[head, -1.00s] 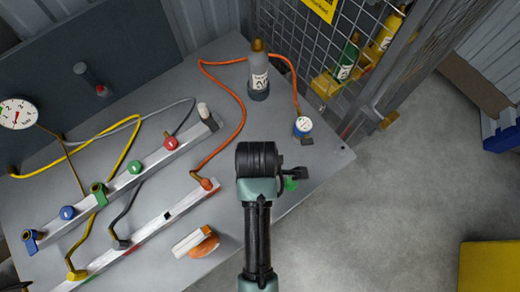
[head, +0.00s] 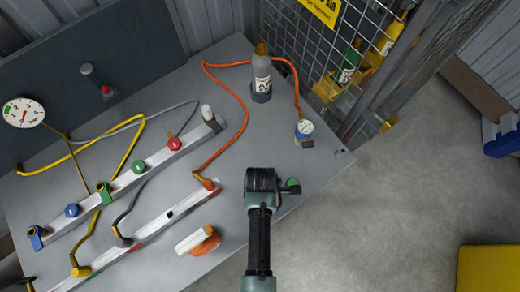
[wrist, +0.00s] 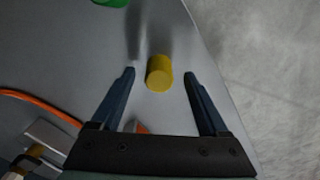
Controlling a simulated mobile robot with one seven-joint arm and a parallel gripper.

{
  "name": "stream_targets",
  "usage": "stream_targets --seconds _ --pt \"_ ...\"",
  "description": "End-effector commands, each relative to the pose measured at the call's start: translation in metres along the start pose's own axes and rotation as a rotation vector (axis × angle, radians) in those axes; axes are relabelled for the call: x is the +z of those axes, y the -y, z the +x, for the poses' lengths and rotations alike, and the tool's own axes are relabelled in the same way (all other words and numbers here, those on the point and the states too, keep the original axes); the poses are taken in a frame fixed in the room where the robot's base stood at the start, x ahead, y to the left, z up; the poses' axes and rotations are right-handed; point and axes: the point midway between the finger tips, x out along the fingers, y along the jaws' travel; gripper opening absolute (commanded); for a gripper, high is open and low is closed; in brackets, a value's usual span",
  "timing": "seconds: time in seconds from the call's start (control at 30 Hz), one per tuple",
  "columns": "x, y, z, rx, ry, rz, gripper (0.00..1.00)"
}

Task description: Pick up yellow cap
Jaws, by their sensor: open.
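The yellow cap (wrist: 159,73) is a short cylinder on the grey bench top, seen in the wrist view. It lies between and slightly beyond the tips of my gripper (wrist: 160,74), nearer the left finger than the right, without visible contact. The fingers are spread apart and hold nothing. In the head view my arm's end covers the spot, so the cap is hidden there.
A green cap (head: 293,185) lies just right of my arm's end, near the bench (head: 225,215) edge. An orange-and-white object (head: 198,240) lies to the left. Floor lies beyond the right edge.

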Motion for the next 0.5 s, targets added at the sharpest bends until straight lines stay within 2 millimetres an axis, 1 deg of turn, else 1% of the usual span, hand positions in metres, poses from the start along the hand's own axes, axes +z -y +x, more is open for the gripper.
stream_targets --seconds 0.03,0.1,0.2,0.43,0.47,0.5 --pt "0.0 0.0 0.007 -0.002 0.0 0.0 0.78" --pt "0.0 0.0 0.013 -0.001 0.0 0.0 0.78" --pt "0.0 0.0 0.019 0.0 0.0 0.0 0.78" --pt "0.0 0.0 0.019 0.001 0.0 0.0 0.78" --pt "0.0 0.0 0.019 0.001 0.0 0.0 0.76" --pt "0.0 0.0 0.019 0.001 0.0 0.001 0.69"
